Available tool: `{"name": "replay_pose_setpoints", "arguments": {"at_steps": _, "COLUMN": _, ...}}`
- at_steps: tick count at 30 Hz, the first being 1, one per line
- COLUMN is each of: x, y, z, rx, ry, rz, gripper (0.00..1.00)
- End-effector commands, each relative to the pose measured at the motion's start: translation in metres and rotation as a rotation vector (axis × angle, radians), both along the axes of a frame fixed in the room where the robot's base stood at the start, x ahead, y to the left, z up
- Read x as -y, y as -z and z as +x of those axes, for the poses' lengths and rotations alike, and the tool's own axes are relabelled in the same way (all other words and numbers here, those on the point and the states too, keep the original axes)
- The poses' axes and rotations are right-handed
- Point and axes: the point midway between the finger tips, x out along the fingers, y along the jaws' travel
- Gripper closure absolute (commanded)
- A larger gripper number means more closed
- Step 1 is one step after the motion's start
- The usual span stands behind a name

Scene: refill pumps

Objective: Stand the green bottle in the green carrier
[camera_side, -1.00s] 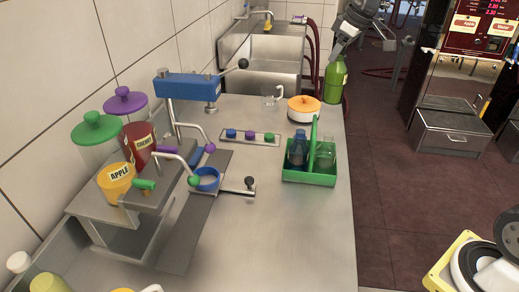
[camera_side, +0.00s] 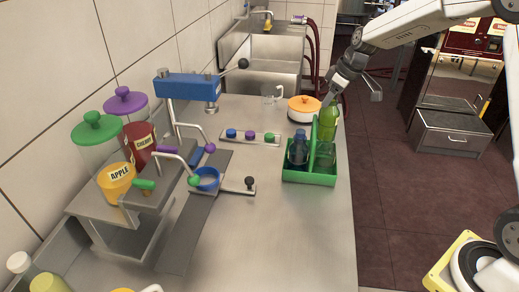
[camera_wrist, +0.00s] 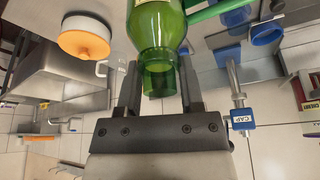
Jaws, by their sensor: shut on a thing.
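The green bottle (camera_side: 330,122) is upright in the side view, at the right rear of the green carrier (camera_side: 310,179). My gripper (camera_side: 330,100) is shut on its upper end. The wrist view shows my gripper (camera_wrist: 159,78) with a finger on each side of the green bottle's neck (camera_wrist: 158,55).
A white pot with an orange lid (camera_side: 304,108) stands just behind the carrier. A tray with coloured caps (camera_side: 250,137) lies to the left. The pump stand (camera_side: 130,205) fills the counter's left side. The front right of the counter (camera_side: 290,235) is clear.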

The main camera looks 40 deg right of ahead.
Motion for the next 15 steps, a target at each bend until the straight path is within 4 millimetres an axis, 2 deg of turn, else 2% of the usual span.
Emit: {"name": "replay_pose_setpoints", "arguments": {"at_steps": 15, "x": 0.0, "y": 0.024, "z": 0.0, "rx": 0.001, "ry": 0.0, "rz": 0.0, "gripper": 1.0}}
